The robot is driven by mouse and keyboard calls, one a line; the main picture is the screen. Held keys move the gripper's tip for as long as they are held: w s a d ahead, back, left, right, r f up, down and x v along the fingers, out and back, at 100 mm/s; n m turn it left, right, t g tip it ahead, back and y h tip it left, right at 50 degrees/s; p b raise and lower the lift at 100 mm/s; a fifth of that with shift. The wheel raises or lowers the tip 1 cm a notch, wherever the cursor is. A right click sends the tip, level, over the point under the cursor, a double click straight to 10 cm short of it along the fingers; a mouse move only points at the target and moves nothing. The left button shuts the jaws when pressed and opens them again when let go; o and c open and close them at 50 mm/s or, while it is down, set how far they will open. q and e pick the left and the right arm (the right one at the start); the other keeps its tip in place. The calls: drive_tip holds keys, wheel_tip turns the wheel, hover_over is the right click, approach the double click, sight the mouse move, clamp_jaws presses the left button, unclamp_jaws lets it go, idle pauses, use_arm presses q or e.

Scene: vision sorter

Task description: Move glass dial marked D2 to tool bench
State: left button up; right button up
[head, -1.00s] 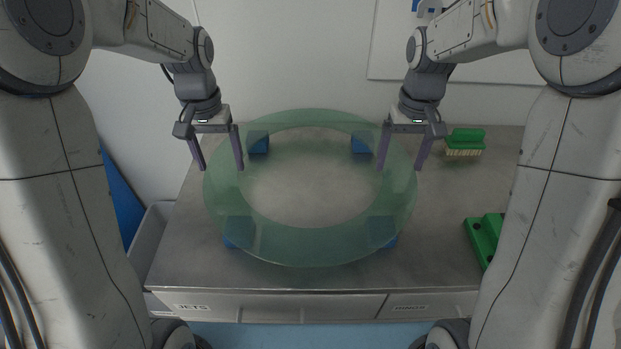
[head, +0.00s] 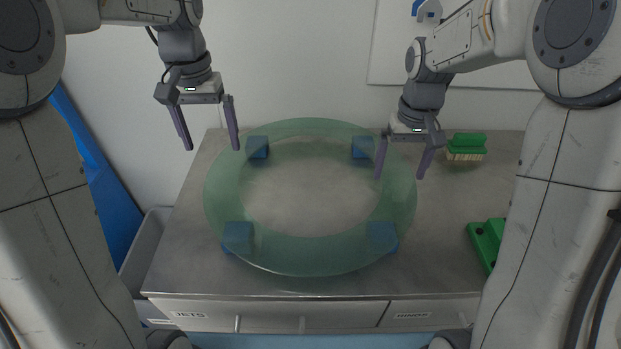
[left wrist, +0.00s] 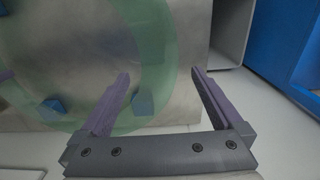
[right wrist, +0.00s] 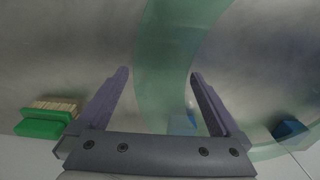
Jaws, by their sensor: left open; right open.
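A large green-tinted glass ring, the dial (head: 310,262), lies flat over several blue blocks (head: 239,236) on a grey metal bench (head: 450,220). I cannot read any marking on it. My left gripper (head: 211,143) is open and empty, raised above and left of the ring's far left edge. The left wrist view shows the ring (left wrist: 155,50) beyond its left finger. My right gripper (head: 398,174) is open around the ring's right rim in the head view. In the right wrist view the ring (right wrist: 165,80) passes between its fingers, apparently not gripped.
A green brush (head: 466,146) lies at the bench's back right. A green fixture (head: 487,243) is at the right edge. Labelled drawers (head: 270,316) front the bench. A grey bin (head: 150,250) and a blue panel (head: 95,170) stand at left.

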drive_tip(key=shift+r, duration=0.1)
use_arm(q)
wheel_tip(320, 180, up, 4)
drive_tip(key=shift+r, duration=0.1)
use_arm(e)
wheel_tip(320, 180, up, 12)
idle(0.3)
drive_tip(key=shift+f, duration=0.2)
wheel_tip(320, 180, down, 11)
drive_tip(key=shift+f, duration=0.1)
use_arm(q)
wheel_tip(320, 180, down, 6)
drive_tip(key=shift+f, duration=0.25)
use_arm(e)
drive_tip(key=shift+f, duration=0.3)
idle(0.4)
